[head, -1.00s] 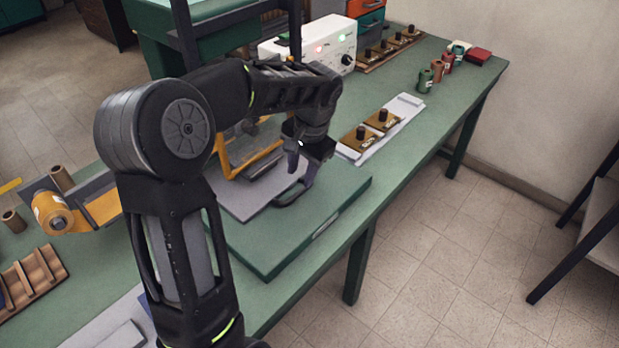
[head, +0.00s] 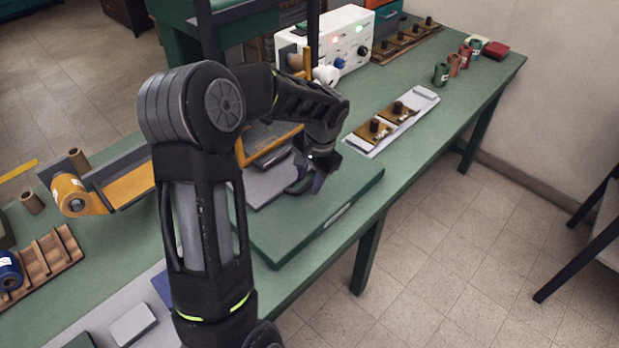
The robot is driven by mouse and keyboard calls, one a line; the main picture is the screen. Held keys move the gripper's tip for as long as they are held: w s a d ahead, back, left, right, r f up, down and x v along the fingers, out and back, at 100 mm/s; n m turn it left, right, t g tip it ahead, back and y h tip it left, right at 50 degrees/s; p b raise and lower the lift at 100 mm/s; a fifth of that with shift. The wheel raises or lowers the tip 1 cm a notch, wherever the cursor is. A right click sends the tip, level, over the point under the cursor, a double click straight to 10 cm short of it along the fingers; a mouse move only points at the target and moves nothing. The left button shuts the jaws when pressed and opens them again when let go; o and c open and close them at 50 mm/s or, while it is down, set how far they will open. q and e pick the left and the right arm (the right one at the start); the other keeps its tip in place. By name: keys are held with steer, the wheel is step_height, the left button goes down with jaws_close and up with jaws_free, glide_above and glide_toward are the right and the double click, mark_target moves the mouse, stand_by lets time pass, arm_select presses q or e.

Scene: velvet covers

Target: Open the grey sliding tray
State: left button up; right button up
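The grey sliding tray (head: 262,187) is a flat grey plate on a green base (head: 327,208) on the bench. Its dark looped handle (head: 297,187) is on the side towards the base's front edge. My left gripper (head: 309,180) points down at the handle. Its fingers look apart, one on the near right of the handle, the other partly hidden. Whether they touch the handle I cannot tell. My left arm hides the tray's left part. My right gripper is not in view.
A yellow frame (head: 240,152) stands behind the tray. A white control box (head: 352,40) is at the back. A pale strip (head: 419,98) with brown blocks lies to the right. An orange roll holder (head: 71,195) stands left.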

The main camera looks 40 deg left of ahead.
arm_select(q)
steer(key=shift+f, duration=0.25)
jaws_close()
stand_by(1.4)
